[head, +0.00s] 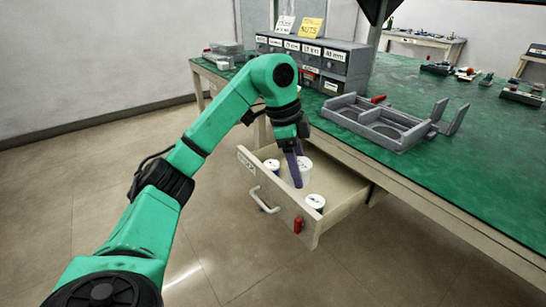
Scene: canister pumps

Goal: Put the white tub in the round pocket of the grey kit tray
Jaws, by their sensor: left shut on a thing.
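The white tub (305,172) is inside the open drawer (330,224) under the green bench. My left gripper (296,176) reaches down into the drawer and is shut on the tub. The fingers cover part of the tub's near side, and I cannot tell whether the tub touches the drawer floor. The grey kit tray (347,99) lies on the bench top, right of and above the drawer, with rounded pockets that look empty. My right gripper is not in view.
Two smaller white-lidded canisters stand in the drawer, one left of the tub (271,164) and one near the front right corner (315,201). A grey bracket (452,117) adjoins the kit tray. Labelled bins (318,59) stand behind. The green bench top (470,160) is clear nearer me.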

